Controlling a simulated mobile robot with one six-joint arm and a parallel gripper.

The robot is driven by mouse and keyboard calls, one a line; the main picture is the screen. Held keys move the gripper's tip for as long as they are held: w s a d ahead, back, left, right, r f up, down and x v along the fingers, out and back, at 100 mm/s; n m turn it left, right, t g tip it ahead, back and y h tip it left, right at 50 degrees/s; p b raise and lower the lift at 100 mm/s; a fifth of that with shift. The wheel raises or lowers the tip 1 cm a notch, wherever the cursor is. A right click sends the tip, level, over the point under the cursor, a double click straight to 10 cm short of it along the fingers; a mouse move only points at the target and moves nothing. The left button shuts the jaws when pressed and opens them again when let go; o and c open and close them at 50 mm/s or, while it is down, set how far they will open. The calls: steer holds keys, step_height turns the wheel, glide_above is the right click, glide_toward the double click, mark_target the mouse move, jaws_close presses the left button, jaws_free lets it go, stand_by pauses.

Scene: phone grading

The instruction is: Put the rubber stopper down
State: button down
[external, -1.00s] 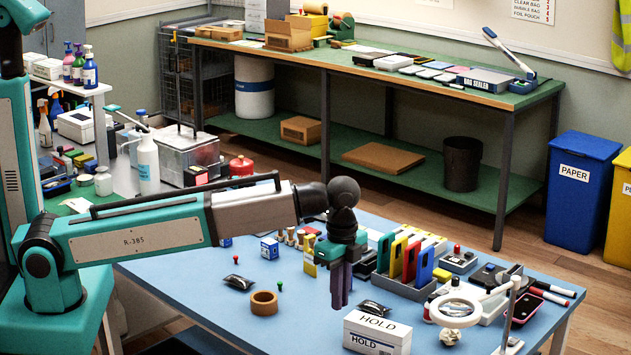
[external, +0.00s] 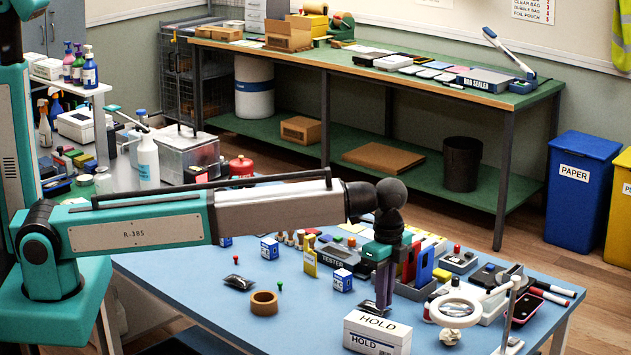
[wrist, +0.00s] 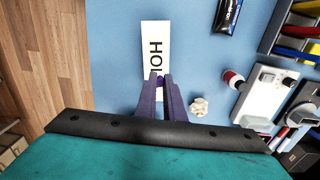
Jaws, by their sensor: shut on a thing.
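My gripper (external: 383,303) points straight down over the blue table, at the back edge of the white HOLD box (external: 377,335) in the external view. In the wrist view, the two dark purple fingers (wrist: 160,80) reach over the HOLD box (wrist: 155,45). They are shut on a small dark purple piece (wrist: 159,82), which I take for the rubber stopper. Only a little of it shows between the fingertips. In the external view I cannot make it out from the fingers.
A magnifier lamp (external: 459,310) and a crumpled pale ball (external: 450,336) stand right of the box. The rack of coloured phones (external: 425,267) is behind my gripper. A tape roll (external: 264,303) lies at left. The blue table between the roll and the box is clear.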

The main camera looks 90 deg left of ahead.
steer(key=shift+f, duration=0.1)
stand_by(0.3)
steer(key=shift+f+p, duration=0.95)
steer(key=shift+f, duration=0.75)
steer(key=shift+f, duration=0.15)
steer(key=c, duration=1.9)
jaws_free()
steer(key=shift+o, duration=0.2)
steer(key=shift+w+r+b, duration=0.1)
steer(key=shift+r+b, duration=2.05)
steer(key=shift+r, duration=4.05)
